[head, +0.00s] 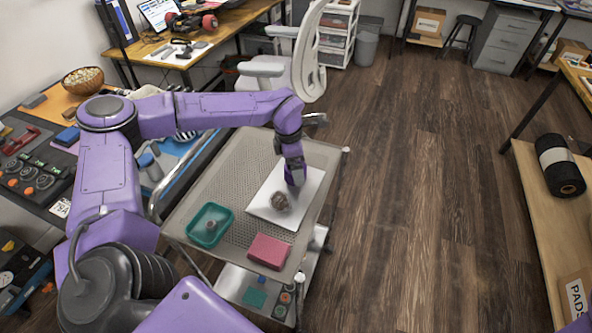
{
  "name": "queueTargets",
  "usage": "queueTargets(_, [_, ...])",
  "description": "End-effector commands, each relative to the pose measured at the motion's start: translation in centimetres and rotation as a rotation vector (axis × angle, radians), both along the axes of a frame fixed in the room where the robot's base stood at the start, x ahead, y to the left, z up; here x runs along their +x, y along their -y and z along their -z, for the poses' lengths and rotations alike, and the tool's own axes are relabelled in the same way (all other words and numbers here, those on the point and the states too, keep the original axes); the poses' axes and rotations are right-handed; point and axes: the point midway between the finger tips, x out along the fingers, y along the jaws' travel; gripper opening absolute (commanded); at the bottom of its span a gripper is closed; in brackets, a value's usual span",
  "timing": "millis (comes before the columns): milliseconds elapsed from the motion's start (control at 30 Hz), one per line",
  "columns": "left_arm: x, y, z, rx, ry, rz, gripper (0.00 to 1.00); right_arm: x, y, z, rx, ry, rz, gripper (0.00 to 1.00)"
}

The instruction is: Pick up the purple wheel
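My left arm reaches over the cart from the left. Its gripper (295,182) points down just above and behind a small round grey-brown object (280,201) on a white sheet or board (262,211). The round object may be the wheel, but its colour does not read clearly as purple. I cannot tell whether the gripper touches it or whether the fingers are open. A teal tray (190,236) left of the sheet holds a small brownish piece (211,226). My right gripper is out of view.
The perforated cart top (235,165) also bears a pink-red block (268,251) at its front. A white chair (305,55) stands behind the cart. The wooden floor to the right is clear.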

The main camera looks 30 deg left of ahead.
Motion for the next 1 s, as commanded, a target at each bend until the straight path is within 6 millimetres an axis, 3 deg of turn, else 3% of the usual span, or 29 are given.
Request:
queueTargets(233, [0.1, 0.0, 0.3, 0.000, 0.001, 0.000, 0.99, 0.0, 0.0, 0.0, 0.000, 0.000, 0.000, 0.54])
queueTargets(400, [0.1, 0.0, 0.3, 0.000, 0.001, 0.000, 0.43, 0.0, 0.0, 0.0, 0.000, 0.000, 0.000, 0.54])
queueTargets(467, [0.0, 0.0, 0.3, 0.000, 0.001, 0.000, 0.26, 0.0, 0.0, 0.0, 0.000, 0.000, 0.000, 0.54])
queueTargets(767, [0.1, 0.0, -0.1, 0.000, 0.003, 0.000, 0.26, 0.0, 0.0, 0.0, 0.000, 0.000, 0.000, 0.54])
queueTargets(967, [0.2, 0.0, -3.2, 0.000, 0.009, 0.000, 0.26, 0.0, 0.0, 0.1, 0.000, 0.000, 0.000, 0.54])
queueTargets(1000, [-0.6, 0.4, -4.0, -0.002, 0.009, 0.003, 0.26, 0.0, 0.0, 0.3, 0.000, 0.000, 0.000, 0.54])
